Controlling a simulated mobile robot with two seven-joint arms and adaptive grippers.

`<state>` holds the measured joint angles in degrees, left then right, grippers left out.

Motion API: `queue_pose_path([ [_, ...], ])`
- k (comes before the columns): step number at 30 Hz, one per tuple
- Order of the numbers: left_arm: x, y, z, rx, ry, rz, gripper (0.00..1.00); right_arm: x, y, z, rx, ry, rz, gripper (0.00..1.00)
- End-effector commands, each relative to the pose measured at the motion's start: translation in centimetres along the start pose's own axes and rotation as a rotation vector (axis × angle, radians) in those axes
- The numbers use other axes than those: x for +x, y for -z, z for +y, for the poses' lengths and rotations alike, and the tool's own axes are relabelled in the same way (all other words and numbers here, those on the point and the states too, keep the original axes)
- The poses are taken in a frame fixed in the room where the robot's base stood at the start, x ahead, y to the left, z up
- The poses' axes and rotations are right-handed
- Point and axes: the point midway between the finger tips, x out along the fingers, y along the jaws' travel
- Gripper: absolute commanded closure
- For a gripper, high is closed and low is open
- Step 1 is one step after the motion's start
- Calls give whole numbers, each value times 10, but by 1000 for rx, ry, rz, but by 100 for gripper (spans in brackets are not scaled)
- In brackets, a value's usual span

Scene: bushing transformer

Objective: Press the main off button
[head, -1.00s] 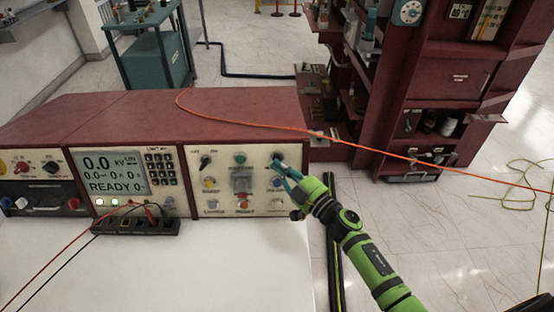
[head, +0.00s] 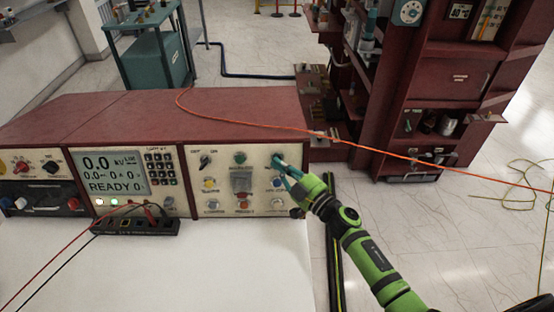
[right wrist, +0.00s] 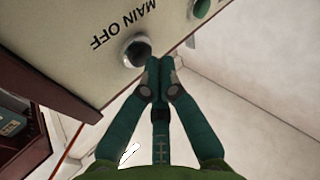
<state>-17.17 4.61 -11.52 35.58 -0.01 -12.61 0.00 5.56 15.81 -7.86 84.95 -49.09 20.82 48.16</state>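The main off button (right wrist: 134,50) sits in a round metal ring on the cream panel. Its upside-down "MAIN OFF" label shows beside it in the right wrist view. My right gripper (right wrist: 154,66) has its teal fingers drawn together and empty. The fingertips overlap the button's edge in this view; I cannot tell whether they touch it. In the head view the right gripper (head: 280,162) is at the panel's upper right, partly covering the button there. My left gripper is not in view.
The cream panel (head: 219,164) carries several other knobs and lamps, including a green one (head: 240,158). An orange cable (head: 262,125) crosses the red console top. A black terminal strip (head: 135,227) with leads lies on the white desktop. A red cabinet stands behind at right.

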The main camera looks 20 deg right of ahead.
Motion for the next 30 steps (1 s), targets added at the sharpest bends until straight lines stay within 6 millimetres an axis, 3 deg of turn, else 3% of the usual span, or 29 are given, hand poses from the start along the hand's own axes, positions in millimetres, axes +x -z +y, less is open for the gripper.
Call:
queue_pose_path([
  [30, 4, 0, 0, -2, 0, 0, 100, 6, -4, 5, 1, -1, 0, 100],
])
